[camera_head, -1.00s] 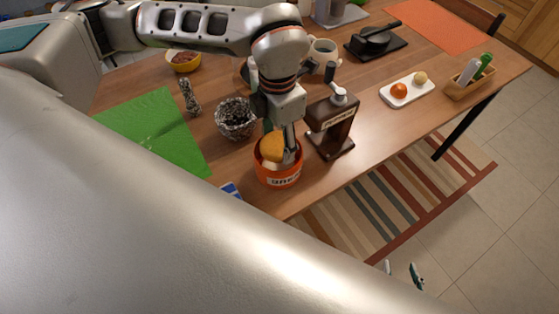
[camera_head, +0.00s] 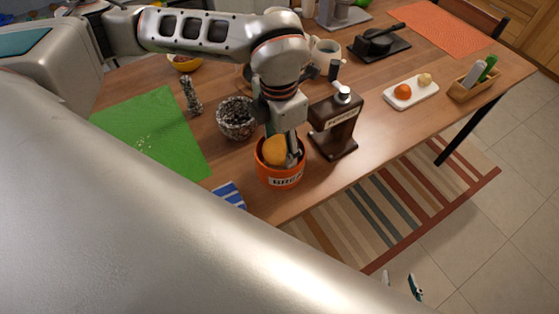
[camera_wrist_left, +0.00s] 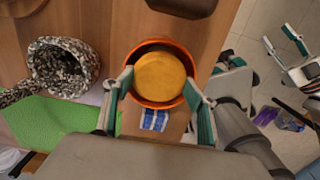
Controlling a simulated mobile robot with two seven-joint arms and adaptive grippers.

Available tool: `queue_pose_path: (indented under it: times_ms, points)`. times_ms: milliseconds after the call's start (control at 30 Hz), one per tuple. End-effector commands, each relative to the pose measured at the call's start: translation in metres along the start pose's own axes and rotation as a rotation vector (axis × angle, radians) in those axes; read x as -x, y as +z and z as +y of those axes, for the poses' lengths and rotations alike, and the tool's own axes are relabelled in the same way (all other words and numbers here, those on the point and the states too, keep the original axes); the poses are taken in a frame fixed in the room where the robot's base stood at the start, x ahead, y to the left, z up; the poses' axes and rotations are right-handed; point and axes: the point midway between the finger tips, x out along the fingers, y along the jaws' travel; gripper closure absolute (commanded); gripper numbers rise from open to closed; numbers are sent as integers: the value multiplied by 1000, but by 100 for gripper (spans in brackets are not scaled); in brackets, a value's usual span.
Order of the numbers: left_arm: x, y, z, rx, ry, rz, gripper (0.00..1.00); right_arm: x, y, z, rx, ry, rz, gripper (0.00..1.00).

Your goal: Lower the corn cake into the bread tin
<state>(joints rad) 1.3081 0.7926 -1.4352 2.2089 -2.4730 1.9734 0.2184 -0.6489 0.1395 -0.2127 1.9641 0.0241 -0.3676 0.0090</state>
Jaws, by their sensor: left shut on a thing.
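The corn cake (camera_head: 276,151) is a round yellow-orange cake inside the mouth of the orange bread tin (camera_head: 280,179). My left gripper (camera_head: 283,150) points down into the tin and is shut on the cake. In the left wrist view the cake (camera_wrist_left: 160,76) lies between the two fingers, with the tin's rim (camera_wrist_left: 160,41) around it. Whether the cake touches the tin's bottom is hidden. My right gripper (camera_head: 401,283) is low at the front right, away from the table, its two fingertips apart and empty.
A dark brown dispenser (camera_head: 335,125) stands close right of the tin. A speckled bowl (camera_head: 236,120) stands behind left. A blue-striped cloth (camera_head: 230,194) lies left of the tin, near a green mat (camera_head: 150,130). The table's front edge is close.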

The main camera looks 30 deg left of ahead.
Motion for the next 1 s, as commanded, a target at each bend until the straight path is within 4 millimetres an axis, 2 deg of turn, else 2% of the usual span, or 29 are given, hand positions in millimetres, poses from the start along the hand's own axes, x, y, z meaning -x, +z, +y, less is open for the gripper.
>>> queue_pose_path:
  times_ms: [33,467,500,567,1000]
  points:
    - [-26,-8,-2,-2,-7,34,91,-2,8,-2,-2,-2,-8,60]
    - [-28,-9,-4,-6,-10,37,91,-3,11,-2,-2,-3,-12,60]
    - [-28,-9,-4,-7,-10,37,41,-3,12,-2,-2,-3,-12,60]
    - [-28,-9,-4,-7,-11,38,27,-3,12,-3,-3,-3,-13,60]
    - [-20,-9,-3,-6,-8,35,27,-2,9,-2,-1,-2,-11,60]
